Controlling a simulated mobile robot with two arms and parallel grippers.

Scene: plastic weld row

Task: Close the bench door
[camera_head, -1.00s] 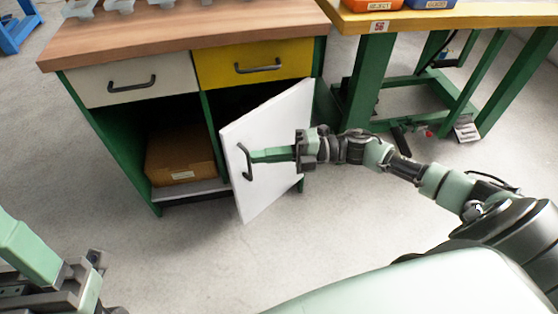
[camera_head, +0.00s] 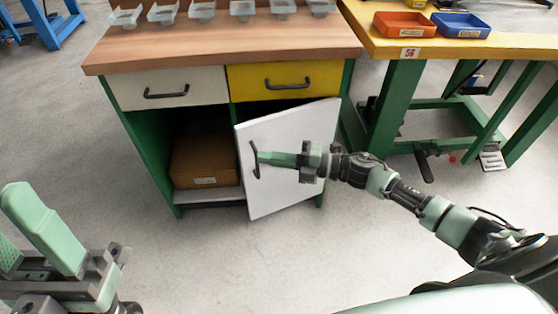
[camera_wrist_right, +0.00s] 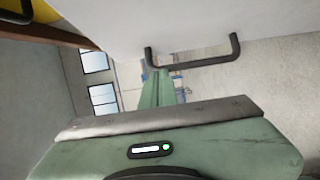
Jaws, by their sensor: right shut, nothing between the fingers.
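The white bench door (camera_head: 290,190) is ajar at the right-hand lower opening of the bench. Its black bar handle (camera_head: 255,160) is near the door's left edge. My right gripper (camera_head: 263,158) is shut and empty, lying across the door's outer face with its tips at the handle. In the right wrist view the tips (camera_wrist_right: 158,82) are beside one end of the handle (camera_wrist_right: 200,57). I cannot tell whether they touch the door or handle. My left gripper (camera_head: 35,235) is open and empty over the floor at lower left, away from the bench.
The left lower opening holds a cardboard box (camera_head: 205,160). Above are a cream drawer (camera_head: 190,92) and a yellow drawer (camera_head: 310,75), both shut. A yellow-topped table (camera_head: 390,45) with green legs stands at right. The floor before the bench is clear.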

